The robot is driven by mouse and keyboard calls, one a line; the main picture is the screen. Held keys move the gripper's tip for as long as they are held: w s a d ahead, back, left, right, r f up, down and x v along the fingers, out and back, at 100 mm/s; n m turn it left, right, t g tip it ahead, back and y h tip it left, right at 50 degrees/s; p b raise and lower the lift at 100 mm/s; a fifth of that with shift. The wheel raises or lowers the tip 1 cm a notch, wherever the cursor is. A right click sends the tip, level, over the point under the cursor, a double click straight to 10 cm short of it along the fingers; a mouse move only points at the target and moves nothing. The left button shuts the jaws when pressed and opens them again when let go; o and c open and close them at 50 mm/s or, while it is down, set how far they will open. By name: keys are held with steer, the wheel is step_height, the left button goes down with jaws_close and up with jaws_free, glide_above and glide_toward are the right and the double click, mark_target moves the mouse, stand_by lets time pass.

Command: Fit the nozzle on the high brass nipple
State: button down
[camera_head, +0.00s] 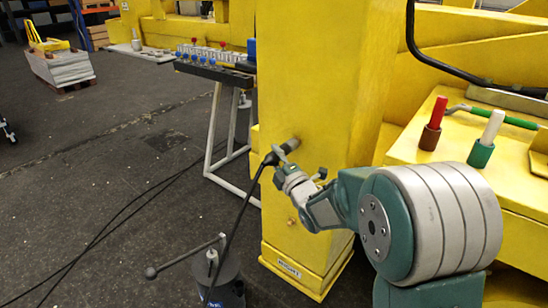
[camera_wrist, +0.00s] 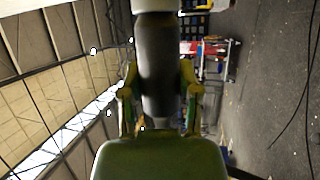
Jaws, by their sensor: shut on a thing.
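My gripper (camera_head: 281,168) is at the face of the yellow boom column (camera_head: 318,110), shut on the dark nozzle (camera_head: 270,159) at the end of a black hose. In the wrist view the nozzle (camera_wrist: 160,65) is a dark cylinder between the two fingers (camera_wrist: 160,92). A grey round stub (camera_head: 290,145) sticks out of the column just above and beside the gripper. The high brass nipple is not distinguishable; the gripper and nozzle may cover it. A small brass spot (camera_head: 291,221) shows lower on the column. I cannot tell whether the nozzle touches a nipple.
The hose (camera_head: 232,226) runs down to a dark grease pump (camera_head: 212,278) with a lever handle (camera_head: 185,258). A narrow stand (camera_head: 213,72) with small parts is behind left. Red (camera_head: 433,125) and white (camera_head: 486,140) handled tools stand on the right ledge. Open floor lies left.

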steer(key=shift+w+d, duration=0.15)
steer(key=shift+w, duration=0.1)
steer(key=shift+c, duration=1.2)
jaws_free()
